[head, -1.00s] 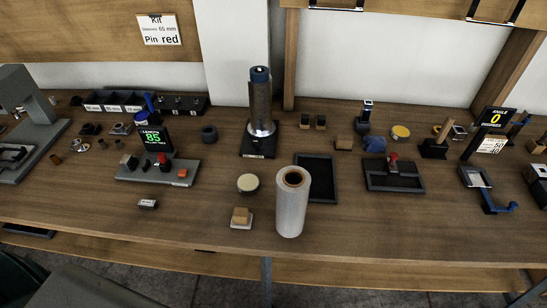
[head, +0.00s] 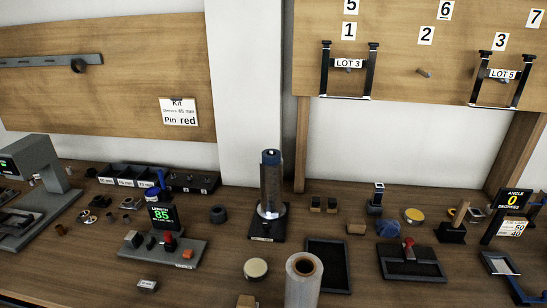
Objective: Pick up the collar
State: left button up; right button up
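A dark, thick ring (head: 218,213), which looks like a collar, lies on the bench left of the upright metal column (head: 271,180). The column has a blue top and a bright flange at its foot, on a black base. A second dark ring (head: 78,66) is on a grey wall rail (head: 30,61) at the upper left. I cannot tell from the picture which ring is the collar. Neither of my grippers is in view.
A display reading 85 (head: 162,215) stands on a grey fixture left of the column. A grey press (head: 45,170) is at the left. Wooden bench (head: 205,285) shows bare at front left.

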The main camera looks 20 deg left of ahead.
aim_at(267, 159)
jog(key=i+l, duration=0.1)
jog(key=l, duration=0.45)
jog(key=i+l+u, duration=0.1)
jog(key=l, duration=0.45)
jog(key=i+l+u, duration=0.1)
jog(key=l, duration=0.45)
jog(key=i+l, duration=0.1)
jog(key=l, duration=0.45)
